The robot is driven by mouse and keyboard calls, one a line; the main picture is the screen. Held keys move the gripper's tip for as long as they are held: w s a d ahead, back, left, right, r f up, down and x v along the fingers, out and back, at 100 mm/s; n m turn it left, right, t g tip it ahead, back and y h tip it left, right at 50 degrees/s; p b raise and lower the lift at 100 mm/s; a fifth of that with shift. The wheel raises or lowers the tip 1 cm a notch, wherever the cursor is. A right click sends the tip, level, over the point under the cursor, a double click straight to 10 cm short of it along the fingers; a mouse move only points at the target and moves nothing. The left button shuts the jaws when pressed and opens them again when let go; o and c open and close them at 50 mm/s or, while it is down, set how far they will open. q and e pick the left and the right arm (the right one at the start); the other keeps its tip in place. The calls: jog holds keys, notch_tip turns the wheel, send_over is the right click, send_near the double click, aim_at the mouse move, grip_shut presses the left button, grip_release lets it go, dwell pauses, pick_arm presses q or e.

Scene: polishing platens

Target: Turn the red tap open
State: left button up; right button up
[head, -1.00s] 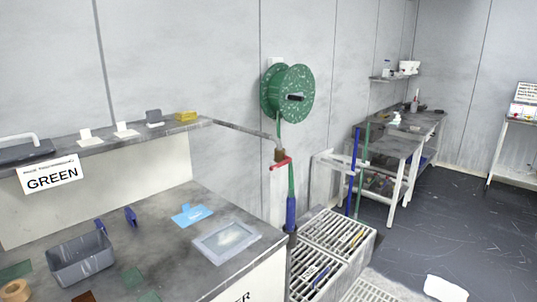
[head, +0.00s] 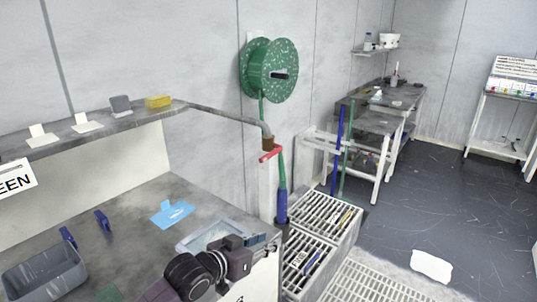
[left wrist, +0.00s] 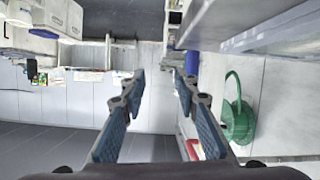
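The red tap handle (head: 270,153) sits below a brown fitting (head: 267,142) at the end of a grey wall pipe, above a green hose with a blue nozzle (head: 281,206). My left gripper (head: 262,241) is over the bench's right front corner in the head view, below the tap and apart from it. In the left wrist view my left gripper (left wrist: 159,77) has its fingers spread with nothing between them. A red piece (left wrist: 194,149) shows beside the right finger there, partly hidden; I cannot tell if it is the tap. My right gripper is not in view.
A green hose reel (head: 269,71) hangs on the wall above the tap. The bench holds a grey bin (head: 45,274), blue clamps, a blue sheet (head: 172,212) and a grey tray (head: 205,237). Slatted grates (head: 325,215) stand right of the nozzle. The floor (head: 440,195) further right is mostly clear.

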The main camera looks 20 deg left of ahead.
aim_at(279, 150)
pick_arm(q)
jog(key=w+a+r+t+h, duration=0.1)
jog(key=w+a+r+t, duration=0.15)
jog(key=w+r, duration=0.45)
jog(key=w+a+r+t+h, duration=0.1)
jog(key=w+a+r+t, duration=0.2)
jog(key=r, duration=0.7)
jog(key=shift+n+g, duration=0.4)
jog(key=shift+g, duration=0.25)
jog(key=shift+w+a+p+x, duration=0.1)
jog(key=shift+a+p+x, duration=0.15)
jog(key=shift+x, duration=0.85)
jog(key=shift+w+a+p+x, duration=0.1)
jog(key=shift+p+x, duration=0.1)
jog(key=shift+x, duration=0.9)
jog(key=shift+a+p+x, duration=0.2)
jog(key=shift+p+x, duration=0.05)
jog(key=shift+x, duration=0.85)
jog(key=shift+r, duration=0.1)
jog(key=shift+c, duration=0.3)
grip_shut()
